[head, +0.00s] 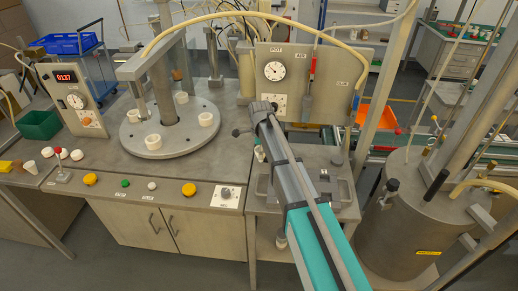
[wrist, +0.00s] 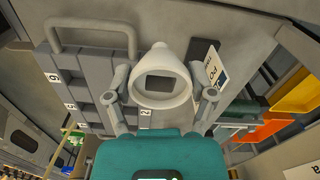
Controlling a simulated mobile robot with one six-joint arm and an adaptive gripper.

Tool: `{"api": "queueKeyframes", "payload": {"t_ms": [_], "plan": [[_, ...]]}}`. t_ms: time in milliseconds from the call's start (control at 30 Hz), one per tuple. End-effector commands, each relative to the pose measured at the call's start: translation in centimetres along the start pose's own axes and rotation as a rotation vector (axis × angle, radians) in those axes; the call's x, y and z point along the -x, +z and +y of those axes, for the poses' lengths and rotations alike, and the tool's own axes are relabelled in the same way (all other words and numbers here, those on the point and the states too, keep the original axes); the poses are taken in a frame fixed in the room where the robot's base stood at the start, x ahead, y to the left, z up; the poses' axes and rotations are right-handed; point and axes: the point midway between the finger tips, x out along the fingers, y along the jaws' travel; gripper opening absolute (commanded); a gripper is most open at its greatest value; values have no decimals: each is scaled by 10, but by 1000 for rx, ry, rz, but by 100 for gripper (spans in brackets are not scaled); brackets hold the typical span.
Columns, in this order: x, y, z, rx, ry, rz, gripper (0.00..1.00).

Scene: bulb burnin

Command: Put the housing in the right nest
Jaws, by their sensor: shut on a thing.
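In the wrist view, my gripper (wrist: 163,98) is shut on a white, bell-shaped housing (wrist: 160,57), with one grey finger on each side of it. The housing's wide round end faces the camera and shows a dark rectangular patch inside. In the head view my arm crosses in front of the right-hand bench and hides the gripper's hold. A grey fixture with raised blocks (head: 327,181) sits on that bench, partly behind my arm. I cannot tell clearly which part of it is the right nest. A gap between housing and nest cannot be judged.
The wrist view shows a grey numbered rack (wrist: 85,88) with a handle, and orange and yellow bins (wrist: 275,128). In the head view a round turntable (head: 130,135) with white cups stands left, a gauge panel (head: 345,68) behind, and a large metal drum (head: 400,235) right.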

Motion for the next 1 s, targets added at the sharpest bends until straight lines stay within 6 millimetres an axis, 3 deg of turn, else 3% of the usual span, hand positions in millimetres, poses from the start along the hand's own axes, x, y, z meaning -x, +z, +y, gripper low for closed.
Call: {"api": "queueKeyframes", "payload": {"t_ms": [33,300,400,600,800,1000], "plan": [[13,-1,8,0,0,0,31],[43,-4,33,0,0,0,31],[52,-8,60,0,0,0,31],[65,-12,93,-1,0,0,31],[73,-14,112,-1,0,0,31],[75,-15,118,-1,0,0,31]]}}
